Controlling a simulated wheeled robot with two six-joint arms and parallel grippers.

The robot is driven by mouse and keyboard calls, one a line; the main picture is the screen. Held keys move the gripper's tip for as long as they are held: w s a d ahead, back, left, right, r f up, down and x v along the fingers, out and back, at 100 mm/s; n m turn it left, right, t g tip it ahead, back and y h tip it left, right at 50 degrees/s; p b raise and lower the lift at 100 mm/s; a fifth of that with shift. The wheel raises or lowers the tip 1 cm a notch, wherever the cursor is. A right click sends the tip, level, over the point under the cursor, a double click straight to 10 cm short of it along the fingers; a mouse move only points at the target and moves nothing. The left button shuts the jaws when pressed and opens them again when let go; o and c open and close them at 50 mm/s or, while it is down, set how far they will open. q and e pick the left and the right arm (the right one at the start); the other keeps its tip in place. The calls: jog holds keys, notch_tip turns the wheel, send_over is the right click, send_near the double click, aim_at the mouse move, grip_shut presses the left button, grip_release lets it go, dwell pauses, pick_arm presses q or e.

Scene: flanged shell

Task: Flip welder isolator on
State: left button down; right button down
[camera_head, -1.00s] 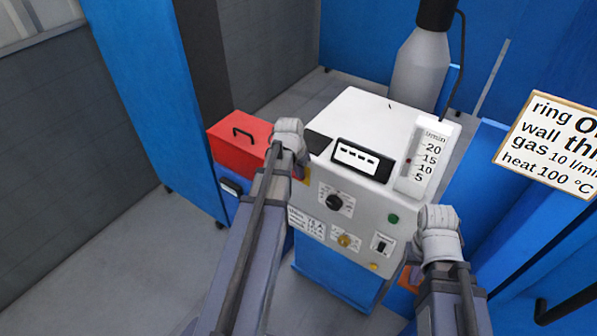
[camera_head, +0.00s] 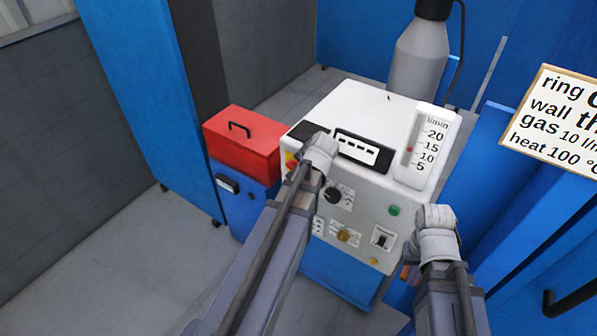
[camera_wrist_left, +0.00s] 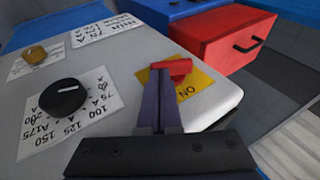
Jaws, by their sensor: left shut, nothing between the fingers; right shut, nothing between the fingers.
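The welder isolator is a red handle (camera_wrist_left: 173,68) on a yellow plate (camera_wrist_left: 203,84) at the welder panel's corner; it shows small in the head view (camera_head: 291,162). The word ON is readable on the plate. The handle lies roughly crosswise in the wrist view. My left gripper (camera_wrist_left: 160,76) is shut and empty, its tips overlapping the handle's left part; I cannot tell if they touch. In the head view my left wrist hides its fingers. My right gripper (camera_head: 436,214) is shut and empty at the welder's right side.
The welder's white panel (camera_head: 375,205) also carries a black knob (camera_wrist_left: 63,96), a yellow knob (camera_wrist_left: 35,53), a green button (camera_head: 394,210) and a black switch (camera_head: 382,240). A red toolbox (camera_head: 243,145) stands left of it. A gas cylinder (camera_head: 420,60) stands behind.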

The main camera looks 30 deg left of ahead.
pick_arm(q)
jog(key=f+y+b, duration=0.1)
jog(key=y+b, duration=0.1)
jog(key=b, duration=0.2)
jog(key=f+m+t+y+b, duration=0.1)
jog(key=y+b, duration=0.2)
jog(key=b, duration=0.2)
jog(key=d+f+y+b, duration=0.1)
jog(key=y+b, duration=0.1)
jog(key=b, duration=0.2)
jog(key=shift+f+y, duration=0.3)
jog(key=shift+a, duration=0.2)
